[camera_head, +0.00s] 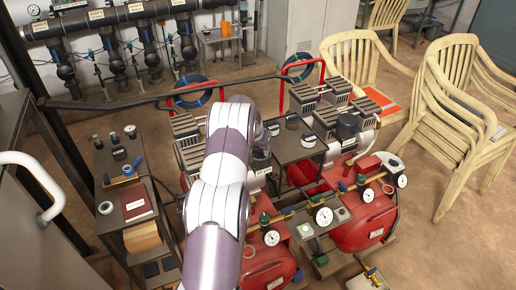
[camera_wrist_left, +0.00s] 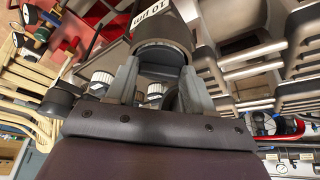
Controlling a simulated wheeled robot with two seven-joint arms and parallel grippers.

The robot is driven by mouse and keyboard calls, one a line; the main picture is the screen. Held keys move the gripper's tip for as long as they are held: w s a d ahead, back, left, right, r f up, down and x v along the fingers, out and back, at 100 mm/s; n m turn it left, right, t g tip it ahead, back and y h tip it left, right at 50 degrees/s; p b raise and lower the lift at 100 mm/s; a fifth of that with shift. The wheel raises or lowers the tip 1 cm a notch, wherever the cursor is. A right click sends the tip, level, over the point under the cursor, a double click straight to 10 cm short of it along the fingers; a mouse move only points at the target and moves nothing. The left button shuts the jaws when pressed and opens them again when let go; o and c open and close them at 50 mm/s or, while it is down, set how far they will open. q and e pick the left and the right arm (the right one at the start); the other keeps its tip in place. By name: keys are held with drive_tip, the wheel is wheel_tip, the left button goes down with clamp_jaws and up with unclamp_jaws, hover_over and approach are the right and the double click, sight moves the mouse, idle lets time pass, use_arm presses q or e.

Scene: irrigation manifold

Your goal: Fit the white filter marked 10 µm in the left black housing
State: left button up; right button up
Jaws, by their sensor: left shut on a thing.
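My left arm reaches in from the bottom of the head view and bends down at the machine. In the left wrist view my left gripper (camera_wrist_left: 162,82) is shut on a dark-looking cylindrical part (camera_wrist_left: 163,27) with a white label reading 10 µm, upside down in the picture. From its dark look I cannot tell if it is the white filter. In the head view a white label (camera_head: 263,171) shows low on a dark cylindrical shape beside my arm; the arm hides much there. My right gripper is not in view.
Dark round parts (camera_head: 308,140) stand on the grey top between the motors. Red tanks (camera_head: 362,222) with gauges (camera_head: 324,216) lie in front. Cream chairs (camera_head: 464,110) stand at right.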

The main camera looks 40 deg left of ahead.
use_arm(q)
drive_tip(key=shift+f, duration=0.3)
idle(0.4)
drive_tip(key=o, duration=1.6)
drive_tip(key=shift+o, duration=0.2)
drive_tip(key=shift+r+p, duration=1.95)
drive_tip(key=shift+r, duration=1.6)
